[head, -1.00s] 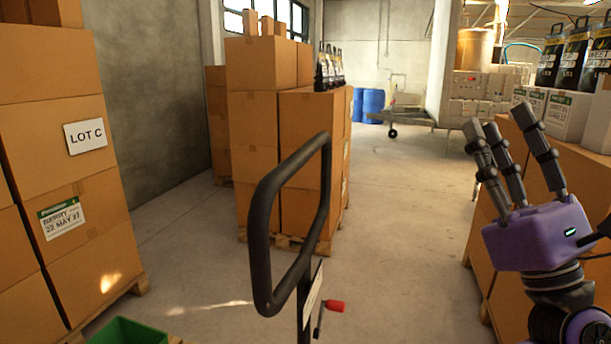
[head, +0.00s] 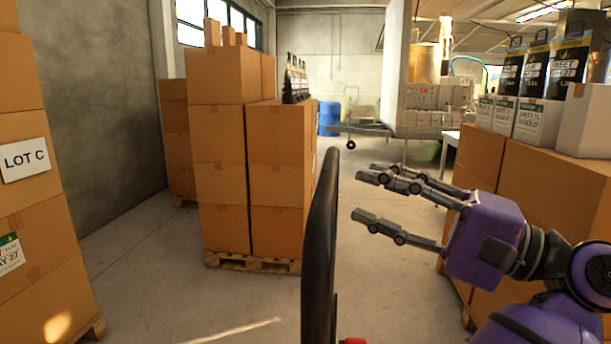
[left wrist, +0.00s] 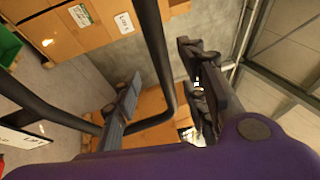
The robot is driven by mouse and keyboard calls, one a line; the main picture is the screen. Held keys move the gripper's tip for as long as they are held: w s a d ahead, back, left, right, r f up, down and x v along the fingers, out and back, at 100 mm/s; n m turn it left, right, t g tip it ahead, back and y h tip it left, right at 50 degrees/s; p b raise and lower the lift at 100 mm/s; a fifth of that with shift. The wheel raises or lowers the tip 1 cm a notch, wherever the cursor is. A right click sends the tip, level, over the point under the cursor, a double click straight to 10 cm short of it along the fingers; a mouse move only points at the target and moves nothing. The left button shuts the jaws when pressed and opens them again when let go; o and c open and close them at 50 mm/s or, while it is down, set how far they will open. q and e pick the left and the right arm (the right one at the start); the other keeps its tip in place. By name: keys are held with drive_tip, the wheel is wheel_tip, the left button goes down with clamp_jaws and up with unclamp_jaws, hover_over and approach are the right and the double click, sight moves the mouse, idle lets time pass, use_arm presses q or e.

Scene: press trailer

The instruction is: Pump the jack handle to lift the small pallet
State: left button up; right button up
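The jack handle (head: 318,240) is a black loop, seen almost edge-on and upright in the lower middle of the head view. A bit of its red lever (head: 352,341) shows at the bottom edge. My purple left gripper (head: 366,196) is right of the handle with its dark fingers apart, pointing left at it. In the left wrist view, the handle's bar (left wrist: 155,40) passes between the open fingers (left wrist: 160,75); I cannot tell whether they touch it. A wooden pallet (head: 250,263) under stacked cartons stands beyond the handle. My right gripper is out of view.
Carton stacks marked LOT C (head: 40,230) stand on the left. More cartons (head: 545,190), with labelled bags and white boxes on top, stand on the right behind my arm. The concrete floor (head: 375,260) is open between them. Blue barrels (head: 329,118) are far back.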

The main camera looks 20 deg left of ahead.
sight(329, 180)
use_arm(q)
drive_tip(key=p+x, duration=0.1)
drive_tip(key=x, duration=0.5)
drive_tip(key=shift+a+r+p, duration=0.1)
drive_tip(key=shift+r+p, duration=0.1)
drive_tip(key=shift+p, duration=0.2)
drive_tip(key=shift+a, duration=0.55)
clamp_jaws()
